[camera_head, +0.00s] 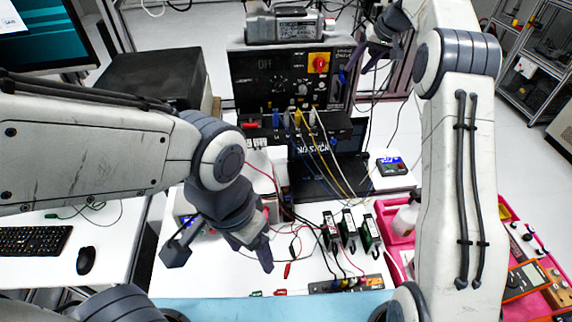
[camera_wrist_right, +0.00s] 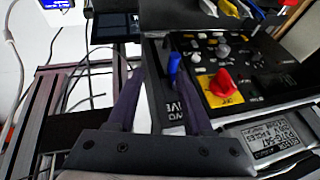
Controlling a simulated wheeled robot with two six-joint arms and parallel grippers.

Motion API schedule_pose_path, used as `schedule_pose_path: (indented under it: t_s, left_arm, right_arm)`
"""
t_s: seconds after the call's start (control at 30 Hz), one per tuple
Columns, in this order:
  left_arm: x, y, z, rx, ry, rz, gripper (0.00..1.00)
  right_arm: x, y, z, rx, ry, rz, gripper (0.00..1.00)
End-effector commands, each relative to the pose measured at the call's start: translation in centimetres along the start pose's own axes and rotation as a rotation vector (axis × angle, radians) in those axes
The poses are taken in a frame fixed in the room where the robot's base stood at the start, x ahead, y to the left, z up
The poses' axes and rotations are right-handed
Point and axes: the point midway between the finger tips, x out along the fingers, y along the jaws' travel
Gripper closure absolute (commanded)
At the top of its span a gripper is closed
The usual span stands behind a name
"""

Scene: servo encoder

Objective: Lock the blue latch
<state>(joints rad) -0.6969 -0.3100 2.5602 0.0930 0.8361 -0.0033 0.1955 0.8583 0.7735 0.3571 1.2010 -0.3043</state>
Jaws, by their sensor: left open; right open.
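The blue latch (camera_head: 342,76) is a small blue lever at the right edge of the upright black control panel (camera_head: 262,88). In the right wrist view the blue latch (camera_wrist_right: 174,66) stands near the tip of the right-hand finger. My right gripper (camera_head: 366,66) is open beside the panel's right edge; in its wrist view the gripper (camera_wrist_right: 158,72) has its fingers spread, with the latch toward one side of the gap. I cannot tell whether a finger touches it. My left gripper (camera_head: 218,256) is open and empty above the white table, far from the latch.
A red knob on a yellow plate (camera_head: 319,63) sits near the latch, and also shows in the wrist view (camera_wrist_right: 222,84). Cables run from the panel to black modules (camera_head: 348,228) on the table. A pink tray (camera_head: 392,218) is at right. A grey device (camera_head: 288,27) tops the panel.

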Motion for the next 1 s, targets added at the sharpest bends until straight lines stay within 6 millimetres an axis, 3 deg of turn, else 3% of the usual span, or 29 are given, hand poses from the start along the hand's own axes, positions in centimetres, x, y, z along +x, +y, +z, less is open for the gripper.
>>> schedule_pose_path:
  t_s: [0.27, 0.57, 0.6, 1.0]
  left_arm:
    - [1.4, -0.1, 0.1, 0.0, 0.0, 0.0, 0.28]
    - [0.9, -0.1, 0.0, 0.0, 0.0, 0.0, 0.28]
    - [1.7, -0.1, 0.1, 0.0, 0.001, 0.0, 0.28]
    - [4.2, -0.3, 0.2, 0.0, 0.0, 0.0, 0.28]
  right_arm:
    - [-4.9, -0.2, -0.1, -0.015, 0.005, 0.041, 0.49]
    - [-10.9, -0.5, -0.1, -0.013, 0.001, 0.04, 0.49]
    - [-9.9, -1.4, 0.5, -0.021, -0.011, 0.034, 0.49]
    - [-6.3, -7.5, 4.1, -0.069, -0.074, 0.017, 0.49]
